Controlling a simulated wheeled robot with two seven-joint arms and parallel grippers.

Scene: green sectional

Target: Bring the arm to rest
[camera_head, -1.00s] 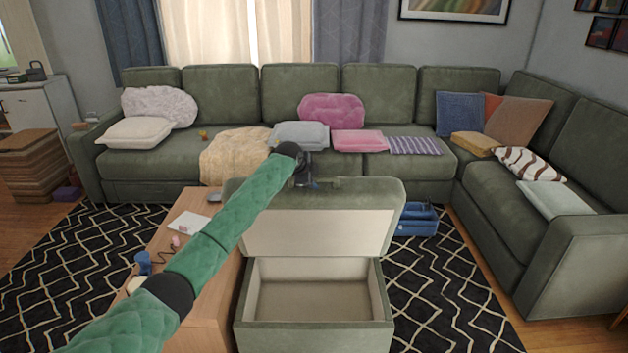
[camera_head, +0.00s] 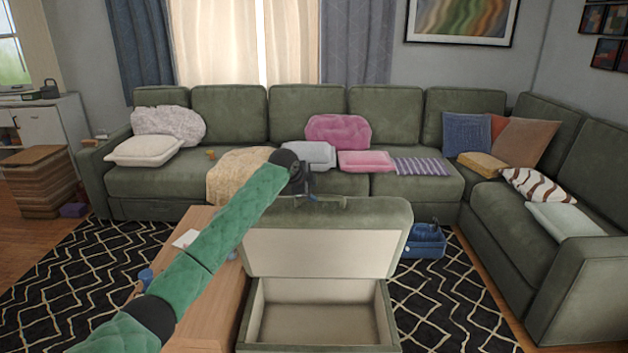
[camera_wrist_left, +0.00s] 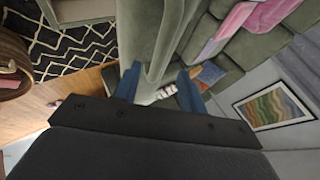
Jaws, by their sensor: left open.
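My left arm reaches in from the lower left, and its green padded links (camera_head: 225,235) extend over the wooden table. My left gripper (camera_head: 309,194) is just above and behind the top edge of the raised ottoman lid (camera_head: 325,250). In the left wrist view its two blue fingers (camera_wrist_left: 160,86) are apart. A green upholstered surface (camera_wrist_left: 152,35) shows beyond and between them; I cannot tell whether they touch it. The ottoman box (camera_head: 318,312) below the lid stands open and looks empty. My right gripper is not in view.
A green sectional sofa (camera_head: 230,182) with several cushions runs along the back and right. The wooden table (camera_head: 205,300) stands left of the ottoman. A blue bin (camera_head: 424,242) sits on the patterned rug (camera_head: 450,300) to the right. The rug at far left is clear.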

